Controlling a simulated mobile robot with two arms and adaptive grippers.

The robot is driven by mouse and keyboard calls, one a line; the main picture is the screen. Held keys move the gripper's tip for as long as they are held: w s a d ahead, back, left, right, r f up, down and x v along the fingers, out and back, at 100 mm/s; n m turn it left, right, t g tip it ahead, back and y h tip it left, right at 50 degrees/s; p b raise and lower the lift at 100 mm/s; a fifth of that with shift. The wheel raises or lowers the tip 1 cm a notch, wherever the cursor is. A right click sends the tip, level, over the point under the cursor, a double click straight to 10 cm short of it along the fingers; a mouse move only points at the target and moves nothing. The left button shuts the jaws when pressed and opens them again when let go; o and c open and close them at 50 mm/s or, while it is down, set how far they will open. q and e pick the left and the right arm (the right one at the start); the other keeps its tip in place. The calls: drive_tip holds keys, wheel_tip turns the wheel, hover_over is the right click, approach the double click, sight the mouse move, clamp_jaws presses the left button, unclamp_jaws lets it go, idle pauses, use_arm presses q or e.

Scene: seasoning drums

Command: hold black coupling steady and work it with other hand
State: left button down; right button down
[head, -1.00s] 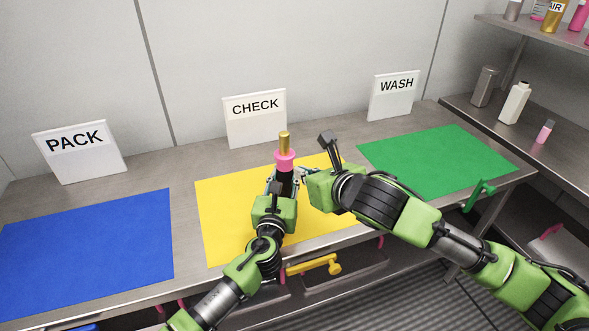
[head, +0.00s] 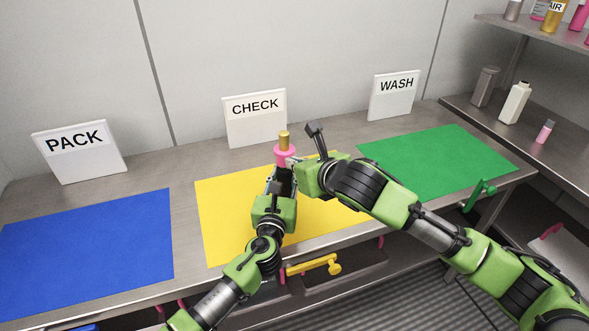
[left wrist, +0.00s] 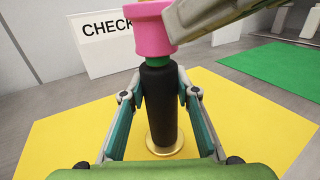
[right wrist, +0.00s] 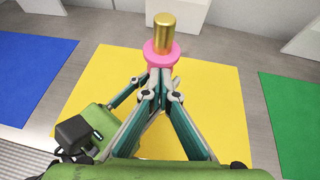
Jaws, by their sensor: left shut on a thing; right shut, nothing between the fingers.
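The black coupling (left wrist: 158,105) is an upright black cylinder with a gold disc at its lower end. A narrow green band, a pink collar (left wrist: 154,28) and a gold top (right wrist: 162,30) sit above the black part. My left gripper (left wrist: 160,94) is shut on the black body, one finger on each side. My right gripper (right wrist: 158,92) is shut and empty, its fingertips at the pink collar's side; I cannot tell if they touch it. In the head view the arms partly hide the black body. I cannot tell whether its base touches the mat.
The yellow mat (head: 222,220) lies under the work before the CHECK sign (head: 255,117). A blue mat (head: 90,245) is at left by the PACK sign, a green mat (head: 440,160) at right by the WASH sign. Bottles stand on the right shelves.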

drive_tip(key=shift+r, duration=1)
use_arm(q)
drive_tip(key=shift+f, duration=0.1)
use_arm(e)
drive_tip(key=v, duration=1)
drive_tip(key=shift+f, duration=0.2)
use_arm(q)
drive_tip(key=c, duration=1.5)
unclamp_jaws()
